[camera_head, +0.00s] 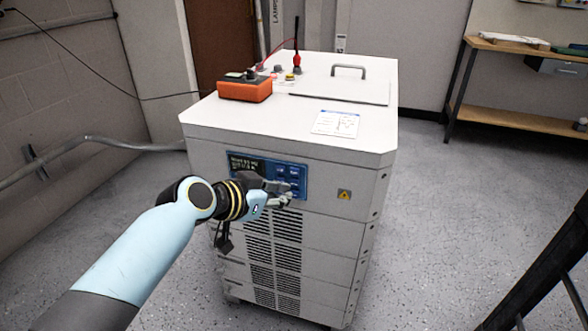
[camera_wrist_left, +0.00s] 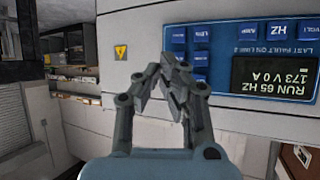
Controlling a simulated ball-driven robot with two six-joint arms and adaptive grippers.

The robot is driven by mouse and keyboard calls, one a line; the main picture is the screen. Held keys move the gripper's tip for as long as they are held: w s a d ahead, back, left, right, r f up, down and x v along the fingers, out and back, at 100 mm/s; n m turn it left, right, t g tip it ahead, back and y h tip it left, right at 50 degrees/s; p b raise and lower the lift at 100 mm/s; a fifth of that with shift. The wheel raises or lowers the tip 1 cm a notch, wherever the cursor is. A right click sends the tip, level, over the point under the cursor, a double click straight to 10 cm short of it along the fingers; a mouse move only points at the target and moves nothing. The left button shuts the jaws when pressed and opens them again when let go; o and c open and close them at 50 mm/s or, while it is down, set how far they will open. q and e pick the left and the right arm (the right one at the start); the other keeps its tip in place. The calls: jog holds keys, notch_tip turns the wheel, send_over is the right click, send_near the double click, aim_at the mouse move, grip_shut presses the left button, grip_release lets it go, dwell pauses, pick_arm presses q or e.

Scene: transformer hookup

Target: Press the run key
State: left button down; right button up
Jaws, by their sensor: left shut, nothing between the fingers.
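The grey cabinet (camera_head: 330,215) has a blue control panel (camera_head: 298,170) on its front, seen upside down in the left wrist view (camera_wrist_left: 228,80). Its dark display (camera_wrist_left: 275,85) reads "RUN 65 HZ" and "173 V 0 A". Several blue keys show, one marked HZ (camera_wrist_left: 275,32); two unreadable ones (camera_wrist_left: 201,33) lie near my fingers. I cannot tell which is the run key. My left gripper (camera_head: 286,198) is shut and empty. Its fingertips (camera_wrist_left: 172,62) are at the panel's lower right corner and hide part of it; I cannot tell whether they touch it. My right gripper is not in view.
An orange box (camera_head: 245,88), a red-and-black probe (camera_head: 297,62) and a paper sheet (camera_head: 337,123) are on the cabinet top, with a handle (camera_head: 348,68) behind. A yellow warning label (camera_head: 344,194) is right of the panel. A workbench (camera_head: 520,50) stands at the far right.

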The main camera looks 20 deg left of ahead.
pick_arm(q)
jog(key=shift+s, duration=1.1)
jog(key=s+a+f+g+y, duration=0.2)
jog(key=s+a+f+g, duration=0.15)
jog(key=s+f, duration=1.05)
jog(key=s+a+f+n+g+y, duration=0.1)
jog(key=s+a+f+g, duration=0.1)
jog(key=s+f, duration=0.5)
jog(key=s+a+f+n+g+y, duration=0.2)
jog(key=s+a+f, duration=0.3)
jog(key=s, duration=1.3)
jog(key=s+a+f+n+g+y, duration=0.1)
jog(key=s+a+f+n+g, duration=0.1)
jog(key=s+f, duration=0.9)
jog(key=shift+s+a+g, duration=0.35)
jog(key=shift+s+a, duration=0.4)
jog(key=shift+s, duration=0.2)
jog(key=shift+f, duration=0.1)
